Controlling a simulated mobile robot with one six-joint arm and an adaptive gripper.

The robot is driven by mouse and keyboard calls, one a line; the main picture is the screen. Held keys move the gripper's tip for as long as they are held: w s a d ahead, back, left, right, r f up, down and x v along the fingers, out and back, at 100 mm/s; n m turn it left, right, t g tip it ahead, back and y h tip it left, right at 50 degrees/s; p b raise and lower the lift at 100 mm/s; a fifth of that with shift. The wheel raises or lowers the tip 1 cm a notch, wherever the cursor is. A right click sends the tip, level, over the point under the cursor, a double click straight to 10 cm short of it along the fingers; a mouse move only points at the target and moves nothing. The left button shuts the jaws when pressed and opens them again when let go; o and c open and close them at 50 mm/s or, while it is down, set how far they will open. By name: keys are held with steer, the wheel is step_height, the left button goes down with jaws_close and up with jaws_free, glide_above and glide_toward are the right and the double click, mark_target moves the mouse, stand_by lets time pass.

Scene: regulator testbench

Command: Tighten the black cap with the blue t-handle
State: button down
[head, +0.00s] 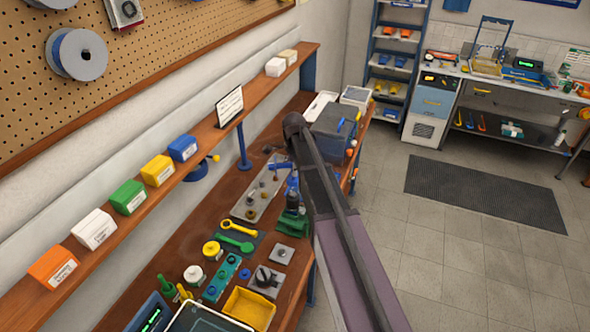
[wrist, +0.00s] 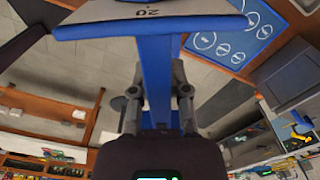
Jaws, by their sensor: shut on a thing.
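My gripper (wrist: 155,105) is shut on the blue t-handle (wrist: 159,75); its fingers stand on both sides of the blue stem. The wide crossbar, with a pale face and dark marking, fills the top of the wrist view. In the head view my arm reaches over the bench and hides most of my gripper; blue parts (head: 280,167) show just left of it. A dark, rounded part (head: 292,199) stands above a green base (head: 291,226) beside my arm; I cannot tell if it is the black cap. Contact between handle and cap is hidden.
The wooden bench (head: 226,190) holds a grey plate (head: 244,209) with small fittings, a yellow wrench (head: 240,227), a green wrench (head: 236,243) and a black knob (head: 264,275) on a plate. A grey bin (head: 333,128) stands behind my arm.

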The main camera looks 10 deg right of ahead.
mark_target(294, 178)
steer(key=shift+f+b, duration=2.35)
steer(key=shift+f, duration=0.2)
steer(key=shift+a, duration=0.1)
steer(key=shift+f+b, duration=0.75)
steer(key=shift+b, duration=0.05)
stand_by(1.6)
stand_by(0.5)
steer(key=shift+m, duration=0.8)
steer(key=shift+m, duration=0.3)
steer(key=shift+m, duration=0.5)
